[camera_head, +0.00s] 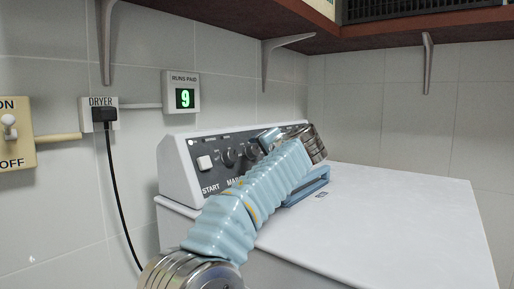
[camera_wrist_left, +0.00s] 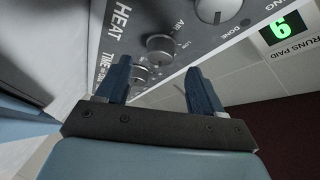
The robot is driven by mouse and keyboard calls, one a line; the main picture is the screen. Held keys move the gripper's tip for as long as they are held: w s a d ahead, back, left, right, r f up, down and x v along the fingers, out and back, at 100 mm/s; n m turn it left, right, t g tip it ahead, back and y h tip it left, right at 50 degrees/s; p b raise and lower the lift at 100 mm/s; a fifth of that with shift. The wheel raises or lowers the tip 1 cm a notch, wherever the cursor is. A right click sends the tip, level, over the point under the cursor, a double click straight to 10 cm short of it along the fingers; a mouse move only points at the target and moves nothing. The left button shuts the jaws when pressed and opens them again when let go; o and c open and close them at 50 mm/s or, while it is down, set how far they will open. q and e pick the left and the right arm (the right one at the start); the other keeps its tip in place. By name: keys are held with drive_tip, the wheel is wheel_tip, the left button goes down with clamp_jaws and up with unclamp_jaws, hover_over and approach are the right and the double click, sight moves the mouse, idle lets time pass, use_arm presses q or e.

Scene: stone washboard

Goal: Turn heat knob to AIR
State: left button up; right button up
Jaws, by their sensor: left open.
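The heat knob (camera_wrist_left: 160,45) is a grey round knob on the dryer's dark control panel, with the HEAT label beside it and the AIR mark close by. Its exact setting is too small to tell. My left gripper (camera_wrist_left: 159,68) is open, its two blue fingers pointing at the panel. The heat knob lies just beyond the gap between the fingertips; I cannot tell whether they touch it. In the head view the dryer (camera_head: 375,205) stands against the wall, and my left arm hides part of the panel and its knobs. My right gripper is not in view.
A lower TIME knob (camera_wrist_left: 140,75) sits close to the left finger, and another larger knob (camera_wrist_left: 212,10) sits farther up. A shelf (camera_head: 340,35) overhangs the dryer. The dryer's white top is mostly clear.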

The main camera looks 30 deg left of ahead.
sight(255, 151)
use_arm(q)
drive_tip(key=shift+p+x, duration=0.5)
drive_tip(key=shift+x, duration=1.9)
drive_tip(key=shift+c, duration=0.4)
